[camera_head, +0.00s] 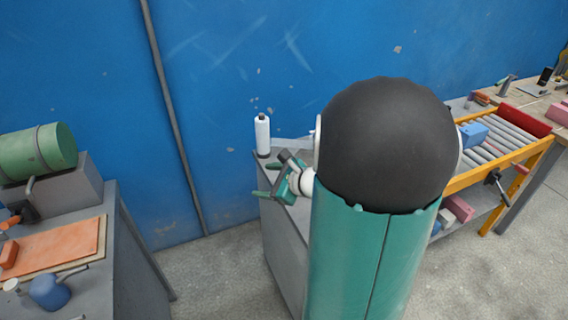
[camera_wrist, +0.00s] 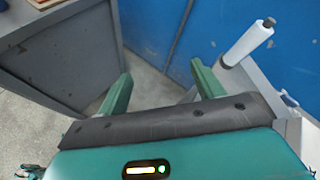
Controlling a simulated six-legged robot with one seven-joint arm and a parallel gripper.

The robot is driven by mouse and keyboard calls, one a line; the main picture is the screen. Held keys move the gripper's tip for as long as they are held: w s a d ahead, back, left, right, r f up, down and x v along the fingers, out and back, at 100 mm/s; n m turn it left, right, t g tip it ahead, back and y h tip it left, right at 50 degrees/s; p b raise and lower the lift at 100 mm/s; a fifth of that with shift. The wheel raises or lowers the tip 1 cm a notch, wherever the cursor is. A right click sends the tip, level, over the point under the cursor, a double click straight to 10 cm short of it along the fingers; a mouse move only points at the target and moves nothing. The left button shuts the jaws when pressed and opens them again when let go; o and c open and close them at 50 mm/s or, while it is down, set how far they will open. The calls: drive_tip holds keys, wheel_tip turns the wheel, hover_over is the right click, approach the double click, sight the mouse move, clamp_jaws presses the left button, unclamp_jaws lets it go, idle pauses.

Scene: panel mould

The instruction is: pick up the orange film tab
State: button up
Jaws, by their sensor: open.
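A flat orange sheet (camera_head: 62,246) lies on a pale board (camera_head: 88,262) on the grey left bench. A small orange piece (camera_head: 8,255) lies at the sheet's left end, cut by the picture edge. I cannot tell which orange part is the film tab. My gripper (camera_head: 266,180) is open and empty, beside the grey cabinet in the middle and well to the right of the orange sheet. In the wrist view my gripper (camera_wrist: 161,70) has its two green fingers wide apart over bare floor. A corner of the board (camera_wrist: 45,3) shows there at the top left.
A white roll (camera_head: 262,136) with dark ends stands on the cabinet (camera_head: 285,240) close to my gripper. Clear floor (camera_head: 215,262) separates bench and cabinet. A blue wall stands behind.

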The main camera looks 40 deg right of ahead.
drive_tip(key=s+d+f+m+h, duration=0.35)
drive_tip(key=d+m, duration=0.25)
drive_tip(key=d, duration=0.2)
drive_tip(key=s+d+f+m+h, duration=0.2)
drive_tip(key=d+f+m+h, duration=0.25)
drive_tip(key=d, duration=0.45)
drive_tip(key=shift+m+y, duration=0.25)
drive_tip(key=shift+y, duration=0.25)
drive_tip(key=x, duration=0.7)
drive_tip(key=shift+w, duration=0.45)
drive_tip(key=shift+x, duration=2.7)
drive_tip(key=shift+w+r+t, duration=0.1)
drive_tip(key=shift+r+t, duration=0.1)
drive_tip(key=shift+t, duration=0.1)
drive_tip(key=shift+c, duration=0.5)
drive_tip(key=c, duration=1)
